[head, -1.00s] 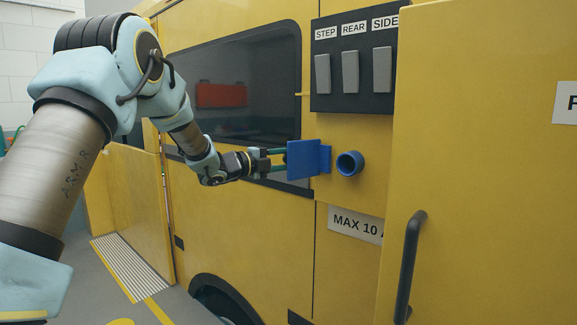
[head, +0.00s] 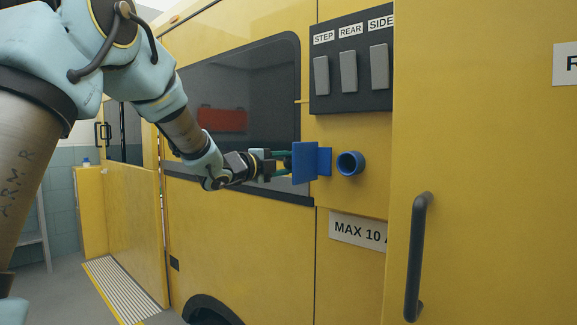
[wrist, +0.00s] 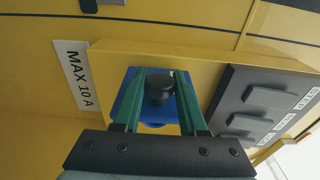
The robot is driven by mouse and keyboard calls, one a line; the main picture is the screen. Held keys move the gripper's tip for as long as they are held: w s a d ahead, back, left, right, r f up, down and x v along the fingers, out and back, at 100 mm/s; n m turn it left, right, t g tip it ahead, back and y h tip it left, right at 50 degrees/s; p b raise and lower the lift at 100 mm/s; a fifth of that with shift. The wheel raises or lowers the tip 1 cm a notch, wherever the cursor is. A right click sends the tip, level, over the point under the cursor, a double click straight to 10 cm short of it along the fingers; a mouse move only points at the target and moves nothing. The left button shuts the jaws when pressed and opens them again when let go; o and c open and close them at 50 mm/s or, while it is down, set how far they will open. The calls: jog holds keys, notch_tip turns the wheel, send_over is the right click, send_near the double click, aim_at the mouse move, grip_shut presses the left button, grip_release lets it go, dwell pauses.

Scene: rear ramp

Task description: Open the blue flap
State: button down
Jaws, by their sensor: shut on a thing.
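The blue flap (head: 304,164) stands swung out from the yellow vehicle side, to the left of a round blue socket (head: 350,163). The socket's opening is uncovered in the head view. My gripper (head: 287,163) reaches in from the left, on the side of the flap away from the socket. The fingers' exact contact with the knob is hard to see.
Above the socket is a dark panel (head: 351,100) with three grey switches. A dark window (head: 240,105) lies behind my arm. A yellow door (head: 490,180) with a black handle (head: 418,255) stands close at right. A MAX 10 A label (head: 357,231) is below.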

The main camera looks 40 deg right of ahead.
jog(key=shift+c, duration=2.4)
grip_release()
jog(key=s+a+b, duration=0.2)
jog(key=a, duration=0.8)
jog(key=shift+a, duration=0.4)
jog(key=shift+w, duration=0.1)
